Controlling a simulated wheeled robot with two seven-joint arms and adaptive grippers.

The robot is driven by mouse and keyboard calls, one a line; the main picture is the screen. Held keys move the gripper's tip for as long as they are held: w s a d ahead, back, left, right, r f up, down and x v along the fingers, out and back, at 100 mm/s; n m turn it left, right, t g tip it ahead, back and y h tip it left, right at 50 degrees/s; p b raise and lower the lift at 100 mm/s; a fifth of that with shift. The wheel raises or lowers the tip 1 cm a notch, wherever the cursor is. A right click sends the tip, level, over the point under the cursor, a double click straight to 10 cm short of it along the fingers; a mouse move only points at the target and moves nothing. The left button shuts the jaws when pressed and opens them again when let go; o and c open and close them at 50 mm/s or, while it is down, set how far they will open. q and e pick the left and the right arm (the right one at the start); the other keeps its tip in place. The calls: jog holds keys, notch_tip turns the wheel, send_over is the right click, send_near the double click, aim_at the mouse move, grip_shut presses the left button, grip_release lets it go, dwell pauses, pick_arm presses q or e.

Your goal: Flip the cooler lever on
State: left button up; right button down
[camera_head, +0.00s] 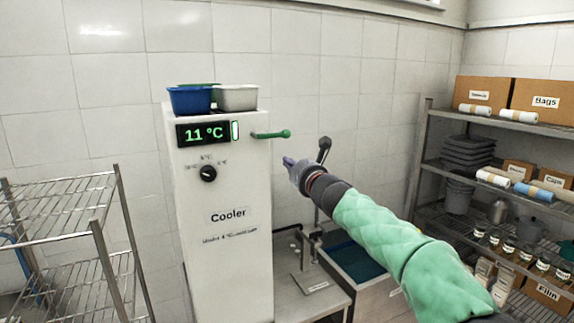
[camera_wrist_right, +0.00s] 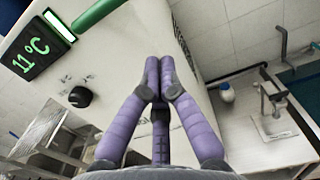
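The white cooler (camera_head: 228,225) stands left of centre, with a display (camera_head: 203,134) reading 11 °C and a black knob (camera_head: 208,174) on its front. Its green lever (camera_head: 270,134) sticks out to the right, nearly level, with a rounded end. In the right wrist view the lever (camera_wrist_right: 97,14) crosses the top left, beside the display (camera_wrist_right: 37,44). My right gripper (camera_head: 290,166) is right of the cooler, below the lever's end and apart from it. Its purple fingers (camera_wrist_right: 160,75) have their tips together with nothing between them. My left gripper is out of view.
Blue (camera_head: 190,100) and white tubs (camera_head: 237,98) sit on the cooler. A wire rack (camera_head: 75,235) stands at left. A counter with a sink (camera_head: 352,262) and dark tap (camera_head: 324,150) lies behind my right arm. A stocked shelf (camera_head: 500,125) is at right.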

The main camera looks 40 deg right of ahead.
jog(key=v, duration=0.7)
jog(key=shift+s+a, duration=0.2)
jog(key=shift+s, duration=0.15)
